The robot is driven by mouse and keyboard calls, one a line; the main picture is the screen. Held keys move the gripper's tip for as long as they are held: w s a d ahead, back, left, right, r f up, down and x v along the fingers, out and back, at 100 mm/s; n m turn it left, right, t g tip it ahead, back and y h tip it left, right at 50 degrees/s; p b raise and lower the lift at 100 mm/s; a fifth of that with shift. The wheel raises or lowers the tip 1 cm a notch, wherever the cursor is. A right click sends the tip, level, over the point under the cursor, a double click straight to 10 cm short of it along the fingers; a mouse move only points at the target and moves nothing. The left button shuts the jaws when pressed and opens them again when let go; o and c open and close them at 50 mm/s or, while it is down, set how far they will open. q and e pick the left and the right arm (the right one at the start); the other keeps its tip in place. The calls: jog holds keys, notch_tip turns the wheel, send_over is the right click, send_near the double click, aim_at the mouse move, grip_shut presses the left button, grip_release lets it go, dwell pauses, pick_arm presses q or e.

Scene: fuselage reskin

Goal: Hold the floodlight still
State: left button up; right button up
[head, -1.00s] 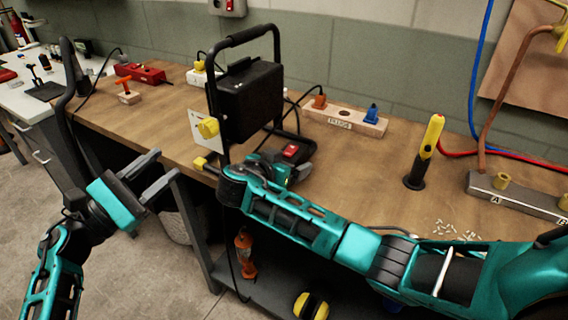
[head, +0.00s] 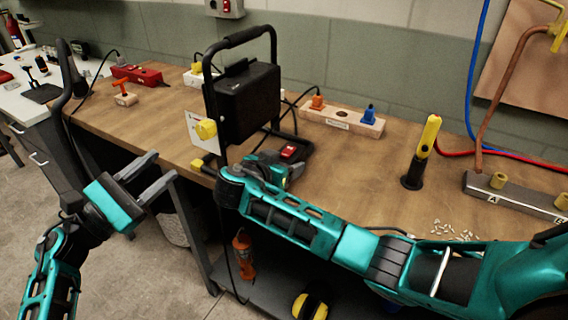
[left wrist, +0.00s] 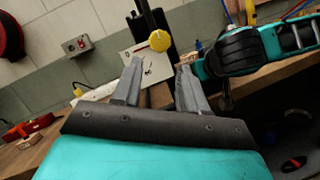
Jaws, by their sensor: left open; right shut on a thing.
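The floodlight (head: 246,103) is a black box in a black tubular frame with a top handle and yellow knobs. It stands upright at the bench's front edge. Its yellow knob also shows in the left wrist view (left wrist: 160,40). My left gripper (head: 157,176) is open and empty, in front of the bench and left of the floodlight. Its two fingers (left wrist: 157,88) stand apart with nothing between them.
The wooden bench (head: 370,165) holds a plug board (head: 338,122), a yellow and black tool (head: 423,150) upright in a holder, and a metal block (head: 515,195). A red power strip (head: 137,75) lies at the back left.

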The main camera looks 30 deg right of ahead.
aim_at(202, 133)
pick_arm(q)
jog(key=o, duration=0.3)
jog(key=shift+d, duration=0.1)
jog(key=shift+o, duration=0.6)
jog(key=shift+s+d+f+n+y, duration=0.1)
jog(key=shift+d+n+y, duration=0.2)
jog(key=shift+y, duration=0.1)
jog(key=w+d+r+n+t+y, duration=0.1)
jog(key=d+n, duration=0.1)
jog(key=d, duration=0.1)
jog(key=w+d+r+n+t+y, duration=0.1)
jog(key=d+n+y, duration=0.1)
jog(key=d, duration=0.1)
jog(key=w+d+r+n+t+y, duration=0.1)
jog(key=d+n, duration=0.1)
jog(key=d, duration=0.1)
jog(key=shift+w+r+n+y, duration=0.1)
jog(key=shift+r+n+y, duration=0.05)
jog(key=shift+n+y, duration=0.2)
jog(key=c, duration=1.1)
